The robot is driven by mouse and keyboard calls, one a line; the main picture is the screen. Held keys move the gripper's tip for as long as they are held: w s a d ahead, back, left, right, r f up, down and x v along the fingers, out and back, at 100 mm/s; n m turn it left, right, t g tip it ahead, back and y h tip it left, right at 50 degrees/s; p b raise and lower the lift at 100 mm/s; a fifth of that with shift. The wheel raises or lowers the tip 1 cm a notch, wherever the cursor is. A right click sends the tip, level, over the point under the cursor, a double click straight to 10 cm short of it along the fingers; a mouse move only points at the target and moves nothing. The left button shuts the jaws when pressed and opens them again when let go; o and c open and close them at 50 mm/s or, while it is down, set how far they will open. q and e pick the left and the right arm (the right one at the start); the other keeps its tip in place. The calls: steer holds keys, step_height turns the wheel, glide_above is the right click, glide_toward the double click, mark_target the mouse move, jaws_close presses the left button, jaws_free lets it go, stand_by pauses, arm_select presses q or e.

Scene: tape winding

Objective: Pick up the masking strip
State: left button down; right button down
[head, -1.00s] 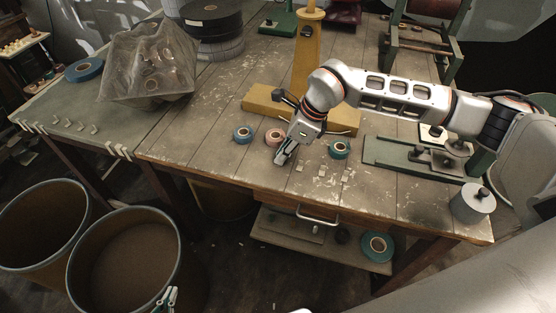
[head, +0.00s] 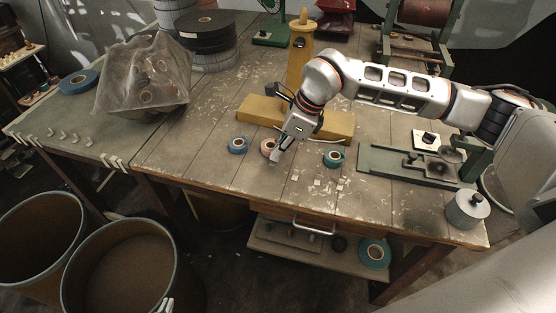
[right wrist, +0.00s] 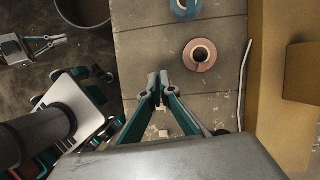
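Several small pale strips (head: 318,180) lie on the table's front part. Pale pieces (right wrist: 163,132) also show on the table beyond my right gripper's fingers in the right wrist view; I cannot tell which is the masking strip. My right gripper (head: 274,158) is above the table, left of the strips and just in front of the pink tape roll (head: 267,146). In the right wrist view its fingertips (right wrist: 158,78) are nearly together; I cannot see a strip pinched between them. My left gripper (head: 167,305) barely shows at the head view's bottom edge, and also at the upper left of the wrist view (right wrist: 45,44).
A blue tape roll (head: 238,145) and a teal one (head: 334,159) flank the pink roll. A yellow stand (head: 335,127) with a post is behind. A green metal fixture (head: 385,164) stands to the right. Two bins (head: 118,213) stand on the floor at the left.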

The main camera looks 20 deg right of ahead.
step_height(320, 180, up, 16)
steer(key=shift+f, duration=0.15)
steer(key=shift+p, duration=0.3)
steer(key=shift+r, duration=0.25)
steer(key=shift+r+p, duration=0.35)
steer(key=shift+p, duration=0.05)
steer(key=shift+r, duration=0.3)
steer(key=shift+r+p, duration=0.35)
steer(key=shift+p, duration=0.15)
steer(key=shift+r+p, duration=0.4)
steer(key=shift+r, duration=0.1)
steer(key=shift+f, duration=0.1)
